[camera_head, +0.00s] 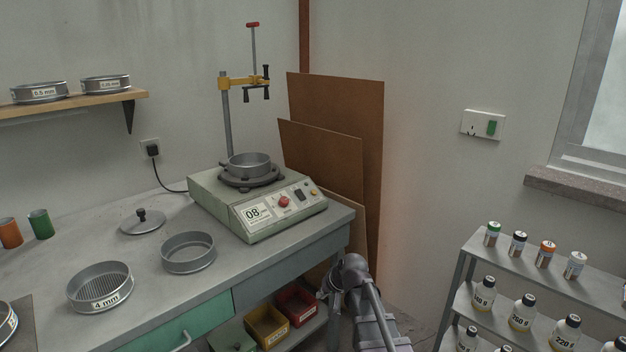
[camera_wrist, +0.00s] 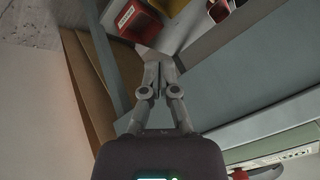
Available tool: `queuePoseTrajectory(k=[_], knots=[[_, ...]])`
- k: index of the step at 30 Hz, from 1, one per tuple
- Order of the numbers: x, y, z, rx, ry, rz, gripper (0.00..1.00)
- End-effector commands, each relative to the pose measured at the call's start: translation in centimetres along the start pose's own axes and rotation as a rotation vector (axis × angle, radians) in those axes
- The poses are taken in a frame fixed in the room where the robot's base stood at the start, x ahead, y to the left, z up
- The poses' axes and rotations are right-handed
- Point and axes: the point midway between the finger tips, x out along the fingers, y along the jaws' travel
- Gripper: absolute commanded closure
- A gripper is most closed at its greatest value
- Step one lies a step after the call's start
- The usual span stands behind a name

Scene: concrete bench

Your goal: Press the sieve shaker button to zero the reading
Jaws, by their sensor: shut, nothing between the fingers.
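The sieve shaker (camera_head: 262,200) is a pale green box on the bench with a dark round plate on top. A metal sieve (camera_head: 249,165) sits on the plate. Its sloping front panel has a display reading 08 (camera_head: 253,215), a red round button (camera_head: 284,201), a dark switch (camera_head: 299,194) and a small yellow control (camera_head: 313,191). Part of the shaker's front also shows at the lower right in the wrist view (camera_wrist: 290,157). My gripper (camera_wrist: 159,72) is shut and empty, apart from the shaker, with the bench front and lower shelf beyond it.
The bench (camera_head: 120,265) also holds an open sieve (camera_head: 188,252), a 4 mm sieve (camera_head: 100,288) and a lid (camera_head: 142,221). A clamp post (camera_head: 226,120) rises behind the shaker. Brown boards (camera_head: 345,130) lean beside the bench. A bottle rack (camera_head: 520,262) stands at right.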

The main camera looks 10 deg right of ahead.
Motion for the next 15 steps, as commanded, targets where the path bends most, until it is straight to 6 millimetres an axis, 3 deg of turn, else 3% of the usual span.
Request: queuePoseTrajectory(k=[1,15], knots=[[-1.3,-1.1,-2.8,0.015,0.038,-0.027,1.0],[-8.3,-5.8,-20.6,0.206,0.395,-0.258,1.0]])
